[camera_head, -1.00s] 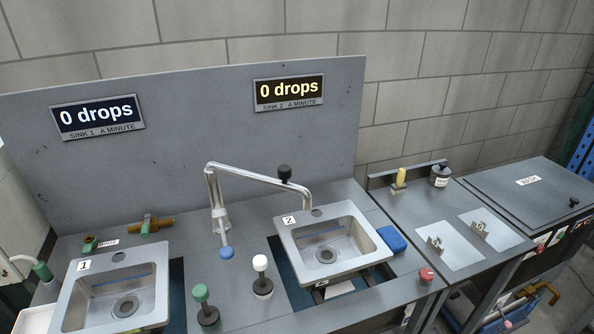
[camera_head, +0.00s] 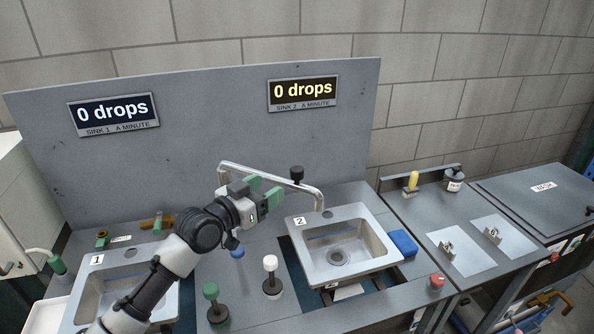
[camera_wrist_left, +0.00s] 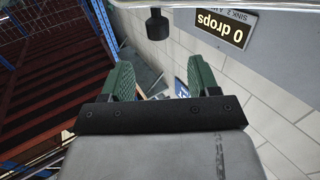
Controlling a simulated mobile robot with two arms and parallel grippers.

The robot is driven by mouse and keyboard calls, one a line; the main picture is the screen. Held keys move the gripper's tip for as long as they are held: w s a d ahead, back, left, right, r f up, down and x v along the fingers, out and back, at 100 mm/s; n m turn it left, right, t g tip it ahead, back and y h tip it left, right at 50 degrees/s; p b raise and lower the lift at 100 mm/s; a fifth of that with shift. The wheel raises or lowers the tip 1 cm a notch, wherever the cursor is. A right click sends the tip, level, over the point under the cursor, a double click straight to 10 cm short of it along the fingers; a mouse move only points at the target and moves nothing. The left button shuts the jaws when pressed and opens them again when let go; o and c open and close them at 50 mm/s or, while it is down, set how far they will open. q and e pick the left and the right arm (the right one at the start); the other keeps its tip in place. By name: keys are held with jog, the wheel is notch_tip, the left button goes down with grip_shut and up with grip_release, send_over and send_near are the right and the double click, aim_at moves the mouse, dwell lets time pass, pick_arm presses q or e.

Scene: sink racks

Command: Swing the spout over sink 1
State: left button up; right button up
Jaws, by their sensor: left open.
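The chrome spout (camera_head: 262,175) rises behind the counter, and its tip hangs over sink 2 (camera_head: 300,260). A black knob (camera_head: 297,173) stands on the spout near its outer end. Sink 1 (camera_head: 86,290) is at the left, partly hidden by my left arm. My left gripper (camera_head: 264,189) is open and empty, its green fingers pointing toward the knob and hiding part of the spout. In the left wrist view the knob (camera_wrist_left: 157,24) appears beyond the open fingers, apart from them. The spout's base is hidden behind my gripper. My right gripper is not in view.
Green (camera_head: 211,291) and white (camera_head: 270,263) knobs stand between the sinks. A blue handle (camera_head: 238,252) is below my gripper. The grey back panel (camera_head: 210,110) stands behind.

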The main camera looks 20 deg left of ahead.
aim_at(292, 173)
pick_arm(q)
jog(key=p+x, duration=0.2)
jog(key=x, duration=0.6)
jog(key=shift+w+d, duration=0.2)
jog(key=shift+w, duration=0.05)
jog(key=shift+x, duration=0.9)
jog(key=shift+s+f, duration=0.1)
grip_shut()
